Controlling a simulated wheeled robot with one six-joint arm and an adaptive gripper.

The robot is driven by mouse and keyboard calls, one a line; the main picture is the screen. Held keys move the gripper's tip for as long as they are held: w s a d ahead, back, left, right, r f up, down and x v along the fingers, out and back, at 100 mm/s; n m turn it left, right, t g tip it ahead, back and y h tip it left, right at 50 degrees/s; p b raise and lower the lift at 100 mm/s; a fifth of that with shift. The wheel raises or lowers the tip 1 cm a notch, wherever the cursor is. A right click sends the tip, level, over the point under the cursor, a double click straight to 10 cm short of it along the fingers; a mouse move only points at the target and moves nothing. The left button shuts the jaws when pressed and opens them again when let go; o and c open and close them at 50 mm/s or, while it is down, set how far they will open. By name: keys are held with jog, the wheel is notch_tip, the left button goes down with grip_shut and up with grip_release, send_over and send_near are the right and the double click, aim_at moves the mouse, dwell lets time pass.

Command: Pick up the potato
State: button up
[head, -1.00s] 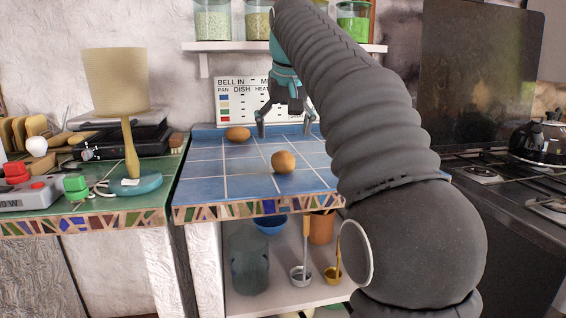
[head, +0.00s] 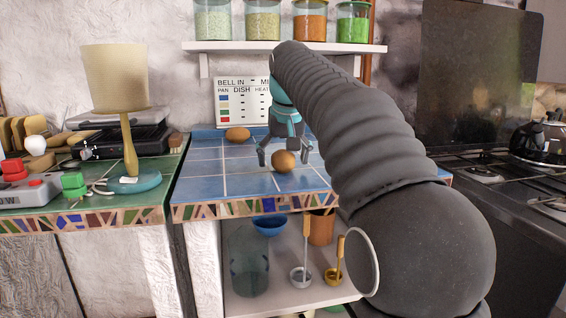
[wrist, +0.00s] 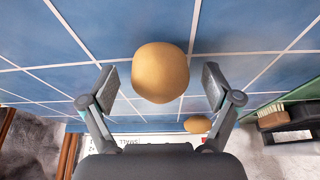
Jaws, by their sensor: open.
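A rounded tan potato-like item (head: 284,163) sits on the blue tiled counter. In the wrist view it (wrist: 160,72) lies between the finger pads, with a gap on each side. My gripper (head: 285,156) is open and pointing down, its fingers on either side of this item in the head view. A second, oval brown potato-like item (head: 238,134) lies farther back to the left on the same tiles; it shows small in the wrist view (wrist: 198,124). I cannot tell for sure which of the two is the potato.
A sign board (head: 243,103) stands at the back. The stove (head: 495,185) is at right.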

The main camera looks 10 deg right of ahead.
jog(key=c, duration=1.3)
jog(key=shift+c, duration=0.2)
